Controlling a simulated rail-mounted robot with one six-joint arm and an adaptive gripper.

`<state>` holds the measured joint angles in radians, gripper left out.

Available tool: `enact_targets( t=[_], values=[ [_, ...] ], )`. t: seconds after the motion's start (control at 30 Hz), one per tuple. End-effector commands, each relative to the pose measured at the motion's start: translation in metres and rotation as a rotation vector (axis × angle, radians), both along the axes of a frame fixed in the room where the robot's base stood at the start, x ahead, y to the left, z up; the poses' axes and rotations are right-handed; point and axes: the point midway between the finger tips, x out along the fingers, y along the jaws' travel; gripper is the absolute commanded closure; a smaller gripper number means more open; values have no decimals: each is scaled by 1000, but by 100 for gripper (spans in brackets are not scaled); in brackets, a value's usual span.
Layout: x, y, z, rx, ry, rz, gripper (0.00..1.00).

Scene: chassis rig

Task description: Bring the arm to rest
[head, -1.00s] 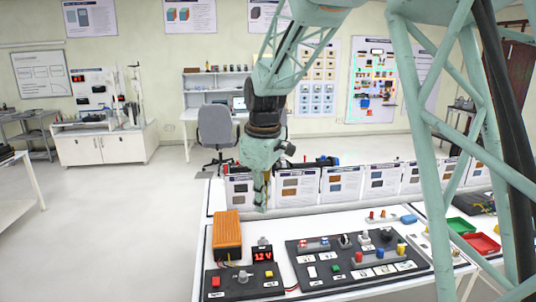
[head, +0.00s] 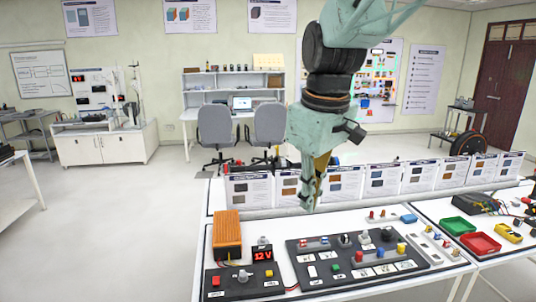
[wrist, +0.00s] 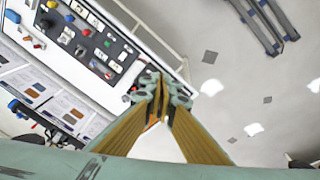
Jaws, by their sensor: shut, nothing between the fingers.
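My gripper (head: 308,203) hangs from the arm in the middle of the head view, pointing down, above the back part of the white bench and in front of the row of cards. In the wrist view my gripper (wrist: 163,88) shows with its fingertips together and nothing between them. The switch panel (wrist: 85,40) and the bench edge lie to the left of the fingers there, and open floor lies to the right. The arm's upper links run up out of the top of the head view.
The white bench (head: 330,293) carries an orange box (head: 227,229), a 12 V display (head: 263,255) and a black switch panel (head: 350,268). Cards (head: 379,182) stand along its back. Green (head: 458,226) and red (head: 481,244) trays lie at right. The floor at left is clear.

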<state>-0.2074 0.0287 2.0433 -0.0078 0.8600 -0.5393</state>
Motion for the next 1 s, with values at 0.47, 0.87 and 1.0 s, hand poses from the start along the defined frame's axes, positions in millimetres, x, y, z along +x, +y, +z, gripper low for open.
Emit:
enact_targets(
  t=[0.47, 0.87, 1.0],
  values=[
    [-82, -44, 23, 39, -31, -192, 100],
    [-152, -72, 29, 74, -55, -351, 100],
    [-176, -81, 28, 87, -65, -406, 100]
  ],
)
